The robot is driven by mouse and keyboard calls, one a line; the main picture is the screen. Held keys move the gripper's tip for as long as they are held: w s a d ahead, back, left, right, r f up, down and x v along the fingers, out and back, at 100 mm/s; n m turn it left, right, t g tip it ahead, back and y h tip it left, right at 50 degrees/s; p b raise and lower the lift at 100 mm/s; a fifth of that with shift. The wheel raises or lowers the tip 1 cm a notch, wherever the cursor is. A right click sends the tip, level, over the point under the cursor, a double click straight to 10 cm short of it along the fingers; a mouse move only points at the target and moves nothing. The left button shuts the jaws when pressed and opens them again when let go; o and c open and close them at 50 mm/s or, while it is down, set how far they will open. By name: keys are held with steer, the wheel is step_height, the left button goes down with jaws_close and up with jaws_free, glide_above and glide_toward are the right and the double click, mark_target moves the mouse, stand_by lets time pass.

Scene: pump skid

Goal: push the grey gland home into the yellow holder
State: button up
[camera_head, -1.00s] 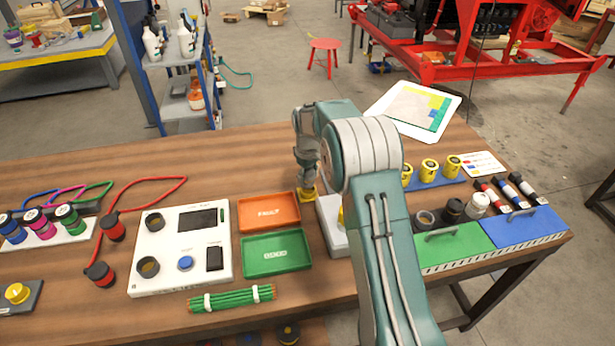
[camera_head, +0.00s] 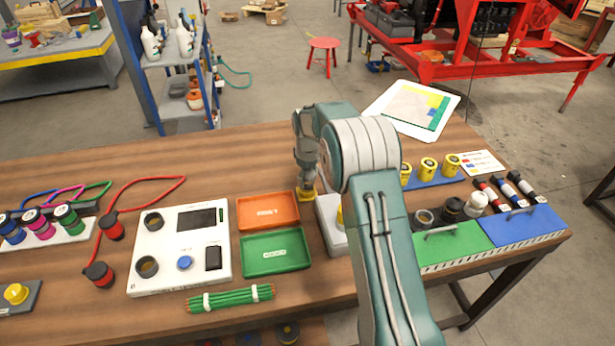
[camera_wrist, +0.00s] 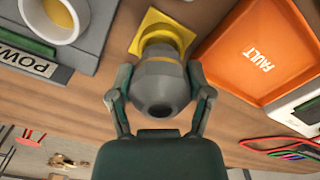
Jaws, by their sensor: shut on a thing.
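The grey gland (camera_wrist: 158,82) is held between the two fingers of my gripper (camera_wrist: 160,98) in the wrist view. Its far end meets the yellow holder (camera_wrist: 165,32), which has a square base on the wooden bench. A yellow band shows around the gland near the holder, and I cannot tell how deep the gland sits. In the head view, my gripper (camera_head: 306,172) points down over the yellow holder (camera_head: 306,194), right of the orange tray. The gland is mostly hidden by the gripper there.
The orange FAULT tray (camera_wrist: 262,50) lies close beside the holder. A grey box (camera_head: 330,222) with a yellow round part stands on the other side. The green tray (camera_head: 276,251) and white panel (camera_head: 180,249) lie to the left. The bench behind the holder is clear.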

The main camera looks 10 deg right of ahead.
steer(key=shift+f, duration=1.3)
stand_by(0.4)
steer(key=o, duration=1.3)
steer(key=shift+r, duration=0.15)
step_height(320, 180, up, 12)
steer(key=shift+f, duration=0.2)
